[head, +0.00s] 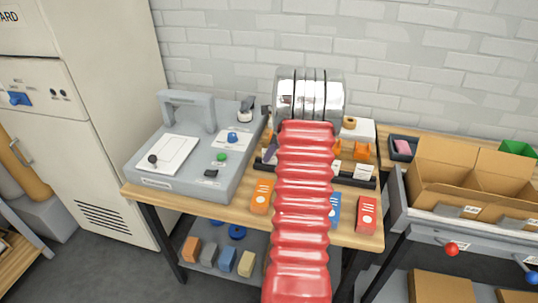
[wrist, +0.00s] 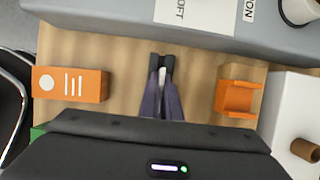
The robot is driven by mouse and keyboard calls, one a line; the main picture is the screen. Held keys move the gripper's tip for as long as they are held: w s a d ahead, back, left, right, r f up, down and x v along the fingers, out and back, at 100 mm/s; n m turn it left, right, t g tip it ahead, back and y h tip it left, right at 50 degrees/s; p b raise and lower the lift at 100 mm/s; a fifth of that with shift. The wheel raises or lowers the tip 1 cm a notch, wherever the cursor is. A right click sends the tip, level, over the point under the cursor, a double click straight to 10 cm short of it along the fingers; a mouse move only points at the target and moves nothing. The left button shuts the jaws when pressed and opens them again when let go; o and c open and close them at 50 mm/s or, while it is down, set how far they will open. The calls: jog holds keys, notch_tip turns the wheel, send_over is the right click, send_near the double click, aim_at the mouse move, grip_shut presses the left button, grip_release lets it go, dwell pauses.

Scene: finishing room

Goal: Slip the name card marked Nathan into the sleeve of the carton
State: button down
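My gripper (wrist: 162,68) points down over the wooden table, its fingers close together on a thin whitish strip (wrist: 162,77). It looks like a card seen edge-on, with any name on it not visible. In the head view my gripper (head: 270,150) shows partly behind my red arm. Small white cards (head: 364,171) stand in a dark rack right of my arm, their print too small to read. The open brown carton (head: 455,189) stands at the right on a grey-sided bench. White labels show on its front, but I cannot make out the sleeve.
A grey machine (head: 188,180) fills the table's left. Orange (head: 262,196), blue (head: 334,211) and red-orange (head: 367,214) boxes lie along the front edge. An orange holder (wrist: 238,97) and a tape roll (wrist: 305,150) lie right of my fingers in the wrist view.

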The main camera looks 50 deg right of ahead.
jog(key=c, duration=2)
grip_release()
jog(key=shift+f, duration=0.1)
jog(key=v, duration=1.2)
